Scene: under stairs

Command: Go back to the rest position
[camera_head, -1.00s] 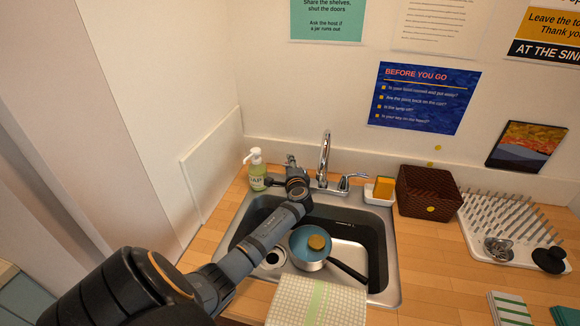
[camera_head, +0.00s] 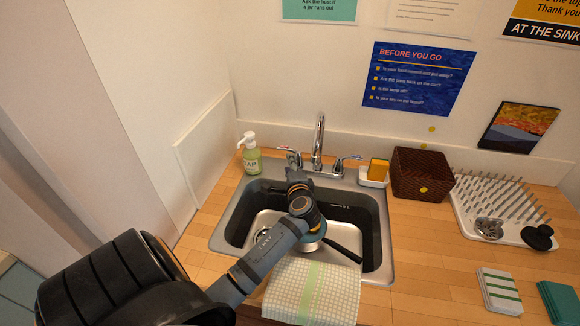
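My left arm comes in from the lower left and reaches over the sink (camera_head: 375,258). My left gripper (camera_head: 292,166) is at the far end of the arm, above the back part of the basin near the faucet (camera_head: 318,140). Its fingers are small and partly hidden by the wrist, so I cannot tell whether it is open or shut. Below the wrist, a pan with a dark handle (camera_head: 343,251) sits in the sink, mostly hidden by my arm. My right gripper is not in view.
A soap bottle (camera_head: 251,155) stands behind the sink's left corner. A sponge (camera_head: 377,169) in a white dish, a brown basket (camera_head: 420,174) and a drying rack (camera_head: 500,207) line the right. A checked towel (camera_head: 313,290) hangs at the front edge. Bare counter (camera_head: 425,240) lies right of the sink.

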